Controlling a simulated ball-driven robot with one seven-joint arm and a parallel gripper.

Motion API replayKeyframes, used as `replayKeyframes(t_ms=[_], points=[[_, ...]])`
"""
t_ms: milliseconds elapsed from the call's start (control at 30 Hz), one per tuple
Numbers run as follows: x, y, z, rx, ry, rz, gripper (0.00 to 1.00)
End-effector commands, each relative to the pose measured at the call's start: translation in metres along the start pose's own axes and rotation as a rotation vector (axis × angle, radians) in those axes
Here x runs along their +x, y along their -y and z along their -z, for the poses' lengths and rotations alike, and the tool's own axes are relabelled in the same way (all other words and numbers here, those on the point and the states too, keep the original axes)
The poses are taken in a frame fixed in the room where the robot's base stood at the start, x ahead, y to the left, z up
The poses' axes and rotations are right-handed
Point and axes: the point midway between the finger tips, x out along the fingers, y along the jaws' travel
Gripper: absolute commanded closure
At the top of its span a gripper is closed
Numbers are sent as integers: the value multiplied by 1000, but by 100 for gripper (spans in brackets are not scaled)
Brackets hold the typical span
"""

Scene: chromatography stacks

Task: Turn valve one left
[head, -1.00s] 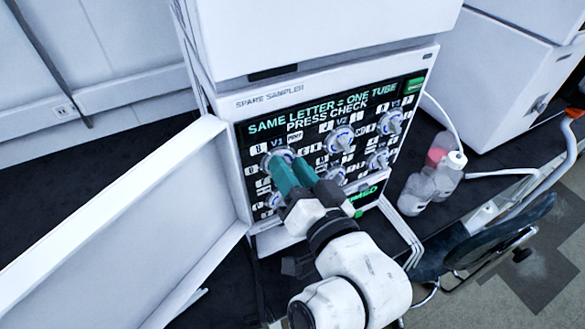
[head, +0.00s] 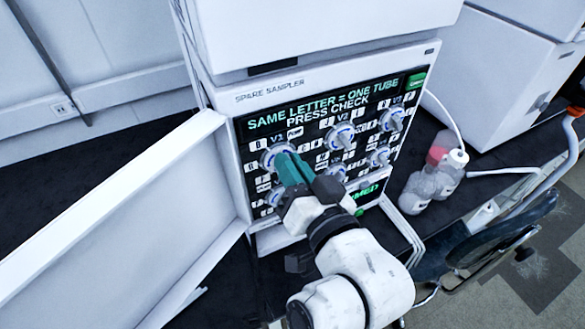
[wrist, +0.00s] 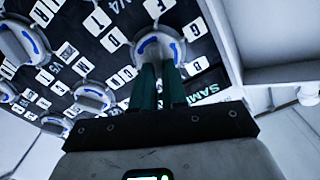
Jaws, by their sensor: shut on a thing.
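Valve one (head: 274,156), a round grey knob with a blue ring under the label V1, is at the upper left of the spare sampler's black panel (head: 320,122). My gripper (head: 290,169), with green fingers, reaches up to it from the lower right and is shut on its handle, which the fingers hide. In the wrist view, the valve's ring with blue arcs (wrist: 157,48) shows just beyond the fingertips (wrist: 157,78). Lettered tiles surround the valve. The panel text reads "SAME LETTER = ONE TUBE PRESS CHECK".
Other valves, such as V2 (head: 340,135) and V3 (head: 392,119), stand close to the right. The open white door (head: 130,220) is at the left. A green check button (head: 415,82) is at the panel's top right. Bottles (head: 435,172) stand on the bench at the right.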

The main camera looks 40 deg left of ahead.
Motion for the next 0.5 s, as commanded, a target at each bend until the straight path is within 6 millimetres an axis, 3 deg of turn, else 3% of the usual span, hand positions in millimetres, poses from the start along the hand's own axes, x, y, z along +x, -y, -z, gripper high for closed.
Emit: replayKeyframes(t_ms=[500], points=[[0, 3, -5, -455, -3, -2, 100]])
